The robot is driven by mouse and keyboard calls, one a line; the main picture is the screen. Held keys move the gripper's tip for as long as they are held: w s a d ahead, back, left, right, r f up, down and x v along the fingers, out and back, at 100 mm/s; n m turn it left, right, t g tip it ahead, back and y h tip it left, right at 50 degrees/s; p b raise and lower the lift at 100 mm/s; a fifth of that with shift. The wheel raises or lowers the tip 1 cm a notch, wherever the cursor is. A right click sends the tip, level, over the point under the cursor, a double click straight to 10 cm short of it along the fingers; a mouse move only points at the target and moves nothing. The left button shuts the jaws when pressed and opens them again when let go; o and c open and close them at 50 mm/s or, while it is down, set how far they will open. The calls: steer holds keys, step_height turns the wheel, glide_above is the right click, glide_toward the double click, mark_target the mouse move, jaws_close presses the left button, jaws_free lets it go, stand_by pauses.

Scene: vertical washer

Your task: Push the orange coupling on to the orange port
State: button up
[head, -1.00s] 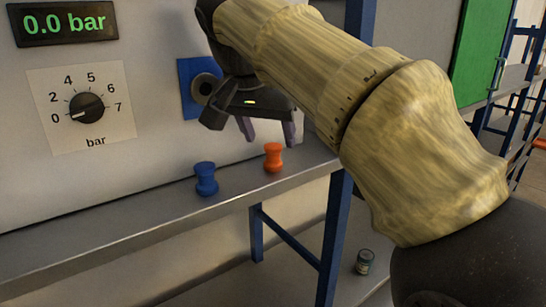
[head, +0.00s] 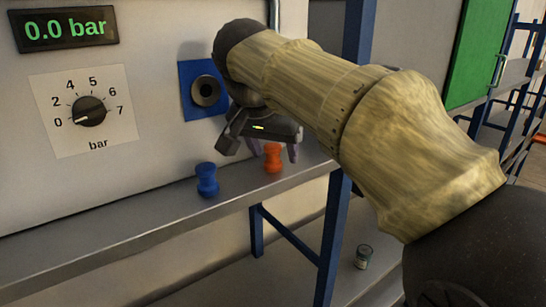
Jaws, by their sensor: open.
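The orange coupling (head: 273,158) stands upright on the grey shelf, near its right end. My gripper (head: 273,152) points down over it, with its fingers low at either side of the coupling; whether they touch it cannot be told. The gripper is open. A blue coupling (head: 207,180) stands upright on the shelf to the left. A port on a blue plate (head: 205,90) is on the wall panel, left of my arm. No orange port shows; my arm covers part of the panel.
The grey shelf (head: 130,222) runs along under the panel, with bare room left of the blue coupling. A dial (head: 89,111) and a display reading 0.0 bar (head: 66,27) are on the panel. A small can (head: 363,257) stands below, by a blue post (head: 332,245).

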mark_target(275, 147)
steer(key=c, duration=1)
steer(key=shift+s+d+r+b, duration=0.15)
steer(key=shift+s+r+b, duration=0.15)
steer(key=shift+b, duration=0.4)
step_height(275, 147, up, 11)
steer(key=p, duration=0.3)
steer(key=s+d+b, duration=0.2)
steer(key=s+d, duration=0.1)
steer(key=s, duration=0.2)
steer(key=s+d+b, duration=0.3)
steer(key=s+d, duration=0.1)
steer(key=s, duration=0.1)
steer(key=s+d+b, duration=0.3)
steer(key=s, duration=0.3)
steer(key=shift+d, duration=0.4)
